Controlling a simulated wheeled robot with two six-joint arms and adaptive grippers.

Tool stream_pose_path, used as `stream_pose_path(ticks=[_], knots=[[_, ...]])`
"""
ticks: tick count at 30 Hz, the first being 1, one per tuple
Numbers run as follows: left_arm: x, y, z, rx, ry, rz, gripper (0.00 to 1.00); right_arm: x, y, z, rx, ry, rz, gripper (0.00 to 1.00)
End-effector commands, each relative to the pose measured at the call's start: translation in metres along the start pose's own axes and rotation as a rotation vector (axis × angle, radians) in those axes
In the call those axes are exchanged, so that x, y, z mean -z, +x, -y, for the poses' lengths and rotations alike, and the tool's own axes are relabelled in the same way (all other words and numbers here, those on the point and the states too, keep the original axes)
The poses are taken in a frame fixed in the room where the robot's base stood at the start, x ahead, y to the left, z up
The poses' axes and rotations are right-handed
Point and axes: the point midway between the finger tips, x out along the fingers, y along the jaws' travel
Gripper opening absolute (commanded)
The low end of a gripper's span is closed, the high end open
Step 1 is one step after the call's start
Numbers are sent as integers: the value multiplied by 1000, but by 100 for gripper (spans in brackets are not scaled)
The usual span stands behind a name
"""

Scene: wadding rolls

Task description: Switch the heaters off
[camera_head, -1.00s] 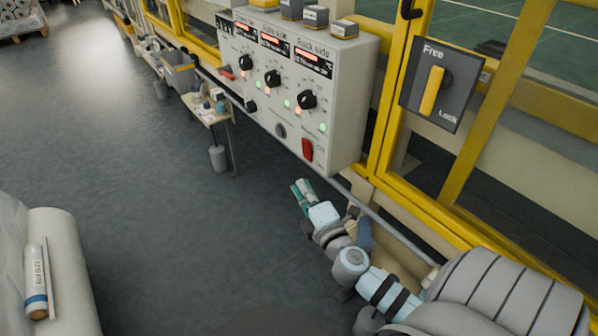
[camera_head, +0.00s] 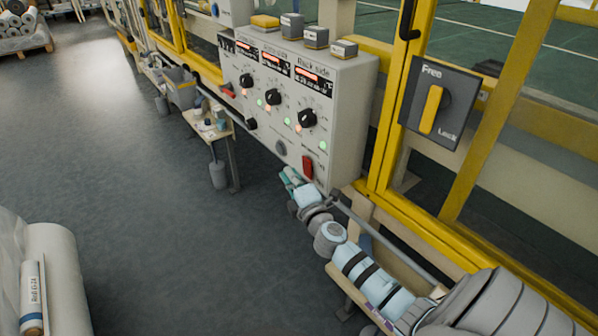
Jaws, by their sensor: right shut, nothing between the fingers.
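A light grey heater control box (camera_head: 347,130) is mounted on the yellow machine frame. Its front has three black knobs, a left one (camera_head: 246,81), a middle one (camera_head: 273,97) and a right one (camera_head: 307,118), below lit red displays. Orange and green lamps glow near the knobs. A red rocker switch (camera_head: 307,167) sits at the lower right of the front. My right gripper (camera_head: 286,174) is shut and empty, just below and left of the red switch in the picture. I cannot tell its exact distance from the panel. My left gripper is out of view.
A Free/Lock switch plate (camera_head: 459,101) with a yellow handle is right of the box. Several small boxes (camera_head: 292,27) stand on top. A grey rail (camera_head: 385,242) runs below. A small table (camera_head: 229,131) stands to the left. A white roll (camera_head: 58,275) lies lower left; the floor between is clear.

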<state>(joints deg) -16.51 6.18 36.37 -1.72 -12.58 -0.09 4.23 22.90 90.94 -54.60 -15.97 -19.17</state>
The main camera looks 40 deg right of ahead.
Motion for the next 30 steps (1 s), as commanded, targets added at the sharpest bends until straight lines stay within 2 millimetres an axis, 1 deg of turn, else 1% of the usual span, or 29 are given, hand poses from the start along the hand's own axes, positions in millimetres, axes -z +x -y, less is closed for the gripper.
stream_pose_path(ticks=[1,3,7,16,19,21,25,30], knots=[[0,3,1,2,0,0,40,-8,1,2,0,-6,0,0],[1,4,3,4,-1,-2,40,-17,4,2,1,-4,-1,0],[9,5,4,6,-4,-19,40,-25,6,1,1,-1,-1,0],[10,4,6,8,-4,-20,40,-27,6,1,1,0,0,0],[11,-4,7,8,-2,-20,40,-33,7,-5,14,49,0,0],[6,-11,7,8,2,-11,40,-38,8,-8,33,124,0,0],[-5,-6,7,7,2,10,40,-37,8,-3,31,120,0,0],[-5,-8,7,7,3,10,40,-34,7,-4,31,120,0,0]])
